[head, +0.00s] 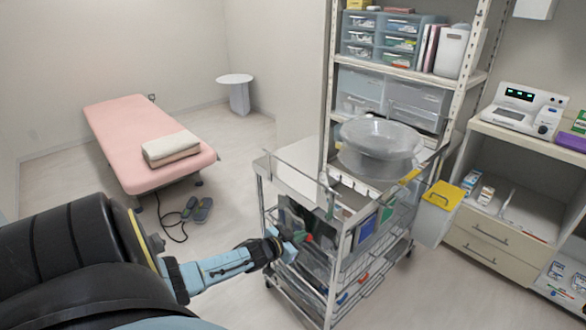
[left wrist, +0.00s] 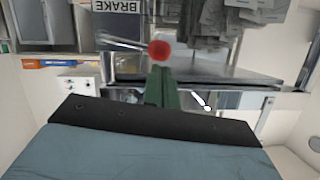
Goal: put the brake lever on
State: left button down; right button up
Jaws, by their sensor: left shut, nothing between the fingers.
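The brake lever shows in the left wrist view as a thin metal rod with a round red knob (left wrist: 160,50). A white label reading BRAKE (left wrist: 116,5) is upside down at the top edge of that view. My left gripper (head: 291,249) is beside the near side of the wire-shelf cart (head: 297,173). In the left wrist view its green fingers (left wrist: 161,88) are shut and empty, with the red knob just beyond the tips. I cannot tell whether they touch. My right gripper is not in view.
The cart carries a clear lidded bowl (head: 381,140) on top, and has rails and packed shelves. A yellow-lidded bin (head: 443,195) stands at its right. Floor left of the cart is mostly clear.

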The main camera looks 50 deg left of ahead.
pick_arm(q)
jog(key=r+p+v, duration=0.2)
jog(key=p+v, duration=0.3)
jog(key=v, duration=0.7)
jog(key=shift+p, duration=0.4)
jog(key=shift+w+a+r, duration=0.1)
jog(key=shift+w, duration=0.1)
jog(key=s+d+f+g, duration=0.2)
jog(key=s+d+f, duration=0.15)
jog(key=f, duration=0.35)
jog(key=s+d+f+g+b, duration=0.1)
jog(key=s+d+f+g, duration=0.15)
jog(key=s+f, duration=0.35)
jog(key=s+d+f+g, duration=0.2)
jog(key=s+d+f, duration=0.1)
jog(key=f, duration=0.4)
jog(key=s+d+f+m+g+h, duration=0.1)
jog(key=s+d+f+g, duration=0.2)
jog(key=s+d+f, duration=0.3)
jog(key=s+d+f+m+g+h+b, duration=0.1)
jog(key=s+d+f+g, duration=0.2)
jog(key=s+d, duration=0.9)
notch_tip(320, 180, down, 3)
jog(key=shift+s+d+f+g, duration=0.25)
jog(key=shift+s+d+g, duration=0.1)
jog(key=shift+s, duration=0.75)
jog(key=c, duration=2.1)
grip_release()
